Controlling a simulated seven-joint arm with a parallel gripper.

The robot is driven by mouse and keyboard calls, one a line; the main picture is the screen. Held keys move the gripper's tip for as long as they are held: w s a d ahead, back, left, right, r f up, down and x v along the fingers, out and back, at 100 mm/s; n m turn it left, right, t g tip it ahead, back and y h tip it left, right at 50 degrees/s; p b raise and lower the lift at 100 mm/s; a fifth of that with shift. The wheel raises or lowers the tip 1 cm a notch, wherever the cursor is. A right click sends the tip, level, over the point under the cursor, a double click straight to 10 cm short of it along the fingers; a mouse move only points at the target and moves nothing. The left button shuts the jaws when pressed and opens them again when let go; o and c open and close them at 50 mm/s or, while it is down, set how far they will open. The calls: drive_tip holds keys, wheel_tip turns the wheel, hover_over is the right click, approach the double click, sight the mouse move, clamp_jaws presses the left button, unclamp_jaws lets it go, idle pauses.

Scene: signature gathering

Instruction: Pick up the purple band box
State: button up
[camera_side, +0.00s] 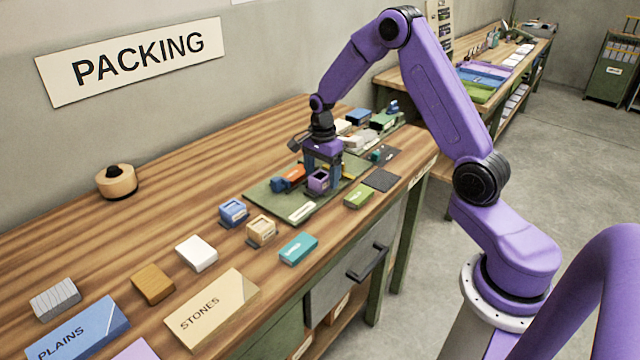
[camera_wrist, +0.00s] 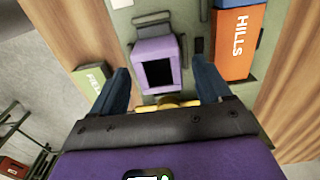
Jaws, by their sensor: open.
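The purple band box (camera_side: 318,181) stands on the green mat (camera_side: 262,196), below and between the fingers of my gripper (camera_side: 322,172). It is a small box with a purple rim around a dark top. In the wrist view the purple band box (camera_wrist: 138,62) lies ahead of the fingertips, near the middle. My gripper (camera_wrist: 160,82) is open, with one dark blue finger on each side and nothing held between them. I cannot tell how far the fingertips are above the box. My fingers partly hide it in the side view.
An orange HILLS box (camera_wrist: 238,42) lies close to the right of the purple box. A green box (camera_wrist: 90,78) is to the left, beyond the left finger. Blue (camera_side: 233,212) and tan (camera_side: 261,231) boxes stand nearer. Bare wood lies at the back left.

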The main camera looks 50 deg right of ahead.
drive_tip(key=shift+f, duration=0.3)
drive_tip(key=c, duration=1.1)
drive_tip(key=shift+r, duration=0.15)
